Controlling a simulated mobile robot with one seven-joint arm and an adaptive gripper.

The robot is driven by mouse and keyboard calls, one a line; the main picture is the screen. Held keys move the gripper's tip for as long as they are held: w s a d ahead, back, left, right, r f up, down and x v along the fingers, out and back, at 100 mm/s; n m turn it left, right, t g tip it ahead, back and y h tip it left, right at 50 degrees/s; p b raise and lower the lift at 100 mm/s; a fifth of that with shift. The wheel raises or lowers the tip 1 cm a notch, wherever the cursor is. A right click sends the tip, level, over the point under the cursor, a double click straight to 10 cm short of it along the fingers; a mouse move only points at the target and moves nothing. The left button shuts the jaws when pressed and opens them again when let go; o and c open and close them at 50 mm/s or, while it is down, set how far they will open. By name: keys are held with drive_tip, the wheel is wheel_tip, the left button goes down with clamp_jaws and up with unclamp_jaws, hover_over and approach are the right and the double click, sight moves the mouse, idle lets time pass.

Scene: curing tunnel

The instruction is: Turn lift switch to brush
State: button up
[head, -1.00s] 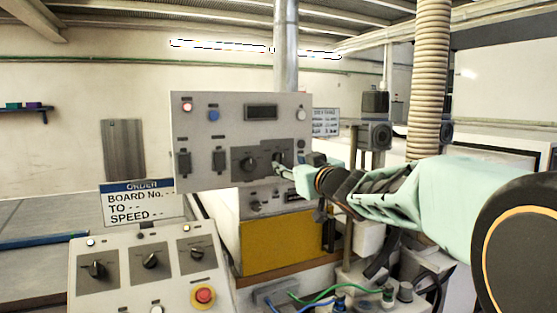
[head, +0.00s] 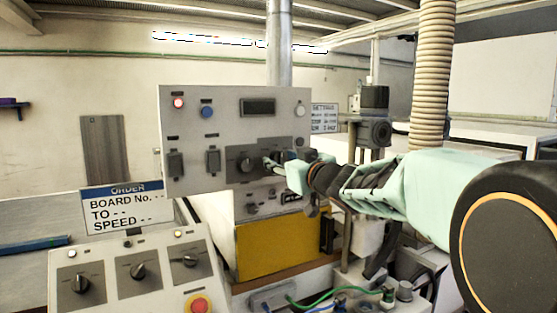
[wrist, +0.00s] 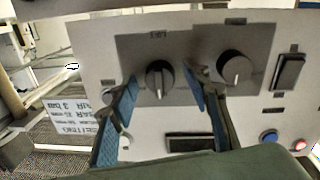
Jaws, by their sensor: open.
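A grey control panel (head: 230,105) stands ahead with two black rotary knobs side by side. The left knob (head: 247,164) is clear in the head view; it also shows at the right in the wrist view (wrist: 236,68). The right knob (wrist: 159,79) lies between my fingertips in the wrist view, its white mark pointing down in that picture. My gripper (head: 270,164) partly hides this knob in the head view.
A lower console (head: 130,245) with several knobs and a red button (head: 199,305) stands at front left. An order sign (head: 125,208) is behind it. A settings sign (head: 324,118) and a ribbed hose (head: 432,80) are right of the panel.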

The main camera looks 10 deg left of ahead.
drive_tip(key=shift+c, duration=0.2)
drive_tip(key=c, duration=1.1)
drive_tip(key=shift+n+b, duration=0.3)
drive_tip(key=shift+n, duration=0.1)
drive_tip(key=n+b, duration=0.2)
drive_tip(key=n, duration=0.2)
drive_tip(key=shift+f+n+b, duration=0.1)
drive_tip(key=shift+n+b, duration=0.25)
drive_tip(key=shift+n, duration=0.05)
drive_tip(key=n+b, duration=0.2)
drive_tip(key=n, duration=0.3)
drive_tip(key=shift+n+y, duration=0.3)
